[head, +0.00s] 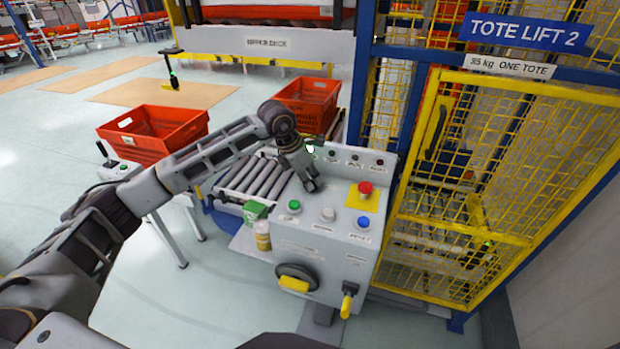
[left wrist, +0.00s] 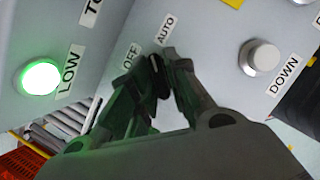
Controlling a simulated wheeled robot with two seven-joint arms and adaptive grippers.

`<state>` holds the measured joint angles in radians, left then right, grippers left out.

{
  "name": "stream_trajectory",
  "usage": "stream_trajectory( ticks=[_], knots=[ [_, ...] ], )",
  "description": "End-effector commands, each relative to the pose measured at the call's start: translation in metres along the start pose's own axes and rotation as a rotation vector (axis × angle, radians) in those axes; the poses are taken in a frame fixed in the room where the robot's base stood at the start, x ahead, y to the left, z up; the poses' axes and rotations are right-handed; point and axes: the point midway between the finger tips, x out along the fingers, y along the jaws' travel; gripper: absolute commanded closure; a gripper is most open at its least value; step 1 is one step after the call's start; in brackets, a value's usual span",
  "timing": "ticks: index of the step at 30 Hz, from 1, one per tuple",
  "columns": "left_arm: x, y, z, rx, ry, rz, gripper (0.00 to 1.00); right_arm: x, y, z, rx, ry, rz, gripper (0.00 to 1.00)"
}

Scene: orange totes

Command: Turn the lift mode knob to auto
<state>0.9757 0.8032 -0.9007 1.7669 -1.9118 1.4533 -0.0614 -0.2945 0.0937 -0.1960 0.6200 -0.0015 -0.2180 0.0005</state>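The grey control box (head: 320,248) stands in front of the tote lift, with labelled buttons on its sloped top. My left gripper (head: 312,186) reaches down onto that top, behind the green and white buttons. In the left wrist view my left gripper's fingertips (left wrist: 157,66) are close together at the labels OFF (left wrist: 131,57) and AUTO (left wrist: 165,31). The lift mode knob is hidden by the fingers, or blends with the dark shapes between them. I cannot tell whether they grip it or which way it points. My right gripper is not in view.
A red mushroom button (head: 365,187) on yellow, a green button (head: 294,206) and a blue button (head: 363,222) are nearby. A grey DOWN button (left wrist: 262,57) is right of the fingers. The LOW lamp (left wrist: 40,77) glows green. Yellow mesh fencing (head: 470,190) stands at right.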

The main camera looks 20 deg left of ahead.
Motion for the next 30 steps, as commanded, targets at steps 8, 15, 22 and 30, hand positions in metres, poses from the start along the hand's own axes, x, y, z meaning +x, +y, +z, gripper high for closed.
stream_trajectory(
  ticks=[8, 15, 22, 30],
  knots=[
    [0.003, 0.000, -0.002, -0.004, 0.006, -0.002, 0.66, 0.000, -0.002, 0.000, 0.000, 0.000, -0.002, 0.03],
    [-0.001, 0.001, -0.001, -0.004, 0.002, 0.000, 0.66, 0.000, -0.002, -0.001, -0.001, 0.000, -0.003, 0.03],
    [-0.018, 0.001, 0.000, -0.004, -0.001, 0.001, 0.66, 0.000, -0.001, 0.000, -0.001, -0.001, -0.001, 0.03],
    [-0.055, 0.001, -0.001, -0.003, 0.001, 0.001, 0.66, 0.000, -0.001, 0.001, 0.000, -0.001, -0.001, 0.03]
  ],
)
